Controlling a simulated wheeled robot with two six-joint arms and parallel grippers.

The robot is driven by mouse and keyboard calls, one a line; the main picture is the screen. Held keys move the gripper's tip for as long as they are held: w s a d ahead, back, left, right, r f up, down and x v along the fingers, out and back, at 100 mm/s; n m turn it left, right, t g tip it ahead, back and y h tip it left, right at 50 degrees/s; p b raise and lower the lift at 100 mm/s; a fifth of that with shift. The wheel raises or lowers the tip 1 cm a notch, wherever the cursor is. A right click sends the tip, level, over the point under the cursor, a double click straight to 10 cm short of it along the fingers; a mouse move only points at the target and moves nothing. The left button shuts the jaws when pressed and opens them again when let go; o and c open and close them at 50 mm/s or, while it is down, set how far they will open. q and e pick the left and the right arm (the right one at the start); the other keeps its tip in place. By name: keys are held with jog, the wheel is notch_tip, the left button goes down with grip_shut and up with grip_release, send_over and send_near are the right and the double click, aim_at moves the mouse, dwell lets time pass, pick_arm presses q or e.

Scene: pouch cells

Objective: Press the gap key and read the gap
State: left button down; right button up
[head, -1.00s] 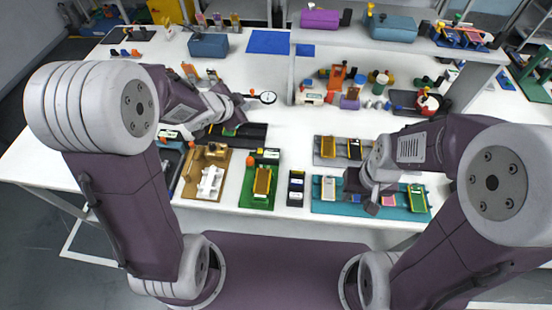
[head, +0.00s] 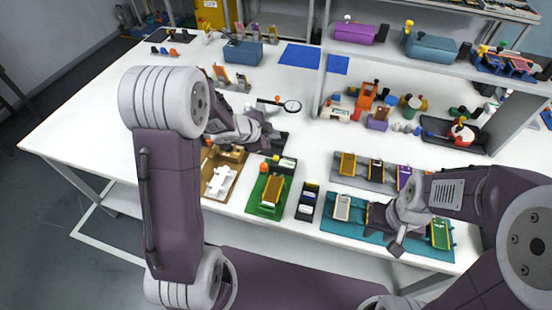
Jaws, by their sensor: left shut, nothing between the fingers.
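A green fixture (head: 254,207) stands at the table's front, with a yellow-framed cell (head: 272,190) on it. A black box with a light panel (head: 282,164) and an orange knob (head: 263,155) are at its back. A slim black unit with pale panels (head: 308,201) stands to its right. I cannot tell which part is the gap key, and no reading is legible. My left gripper (head: 268,139) is shut and empty, behind the green fixture. My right gripper (head: 397,243) is over the teal mat (head: 375,236); its jaws are too unclear to judge.
A brown board with a white part (head: 221,182) lies left of the green fixture. A dial gauge (head: 292,106) sits behind my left gripper. A grey tray (head: 332,175) with several cells lies behind the teal mat.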

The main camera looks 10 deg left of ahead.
pick_arm(q)
jog(key=b, duration=0.7)
send_over(274, 159)
notch_tip(274, 159, down, 7)
jog(key=shift+f, duration=0.1)
jog(key=shift+f+b, duration=0.3)
jog(key=shift+f, duration=0.15)
jog(key=shift+f, duration=0.1)
dwell(0.9)
jog(key=shift+f, duration=0.3)
jog(key=shift+f+b, duration=0.55)
jog(key=shift+b, duration=0.15)
dwell(0.4)
dwell(0.4)
jog(key=shift+r+p, duration=0.95)
jog(key=shift+p, duration=0.15)
